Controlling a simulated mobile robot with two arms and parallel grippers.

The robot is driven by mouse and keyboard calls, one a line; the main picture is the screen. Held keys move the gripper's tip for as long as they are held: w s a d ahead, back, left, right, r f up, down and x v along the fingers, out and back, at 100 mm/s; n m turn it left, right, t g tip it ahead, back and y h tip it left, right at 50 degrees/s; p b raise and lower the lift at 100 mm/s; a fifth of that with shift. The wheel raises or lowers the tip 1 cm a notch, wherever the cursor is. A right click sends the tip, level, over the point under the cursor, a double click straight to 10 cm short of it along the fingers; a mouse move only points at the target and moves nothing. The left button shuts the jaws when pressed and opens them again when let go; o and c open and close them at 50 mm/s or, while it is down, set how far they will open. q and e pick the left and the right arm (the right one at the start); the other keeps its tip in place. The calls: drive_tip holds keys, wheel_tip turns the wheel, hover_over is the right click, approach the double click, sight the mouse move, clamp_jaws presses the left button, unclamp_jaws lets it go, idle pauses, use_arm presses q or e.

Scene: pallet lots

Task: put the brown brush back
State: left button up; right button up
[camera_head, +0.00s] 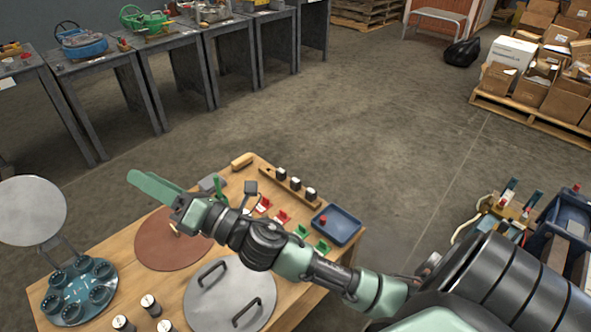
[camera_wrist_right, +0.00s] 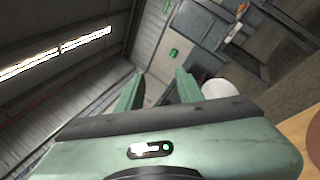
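A brown, rounded wooden piece (camera_head: 242,160) lies at the far edge of the wooden table (camera_head: 130,245) in the head view. It may be the brown brush, but I cannot make out bristles. My right gripper (camera_head: 145,184) reaches over the table's left part, above and beyond the brown round mat (camera_head: 165,248). The wrist view shows its two green fingers (camera_wrist_right: 160,88) apart, with nothing between them. It is well left of the brown piece and apart from it. The gripper and forearm hide part of the mat and table. My left gripper is out of view.
A grey lid (camera_head: 205,305) with black handles, a blue round holder (camera_head: 78,292) with several dark cups, a rack (camera_head: 283,183) of dark-topped jars, red and green clips and a blue tray (camera_head: 336,226) occupy the table. A grey disc (camera_head: 30,210) stands at left. Open floor lies beyond.

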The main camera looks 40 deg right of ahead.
drive_tip(key=s+d+f+m+g+h, duration=0.3)
drive_tip(key=d+f+m+h, duration=0.3)
drive_tip(key=f+m, duration=0.35)
drive_tip(key=s+d+f+m+g+h, duration=0.3)
drive_tip(key=d+f+m+h, duration=0.2)
drive_tip(key=f+m, duration=0.5)
drive_tip(key=s+f+m+g, duration=0.5)
drive_tip(key=s+f, duration=0.1)
drive_tip(key=s, duration=0.4)
drive_tip(key=s+f+m+g+y, duration=0.1)
drive_tip(key=s+f+m+g, duration=0.3)
drive_tip(key=s, duration=0.7)
wheel_tip(320, 180, down, 2)
drive_tip(key=shift+s+a+m+g, duration=0.3)
drive_tip(key=shift+a+m+g, duration=0.1)
drive_tip(key=shift+m, duration=0.15)
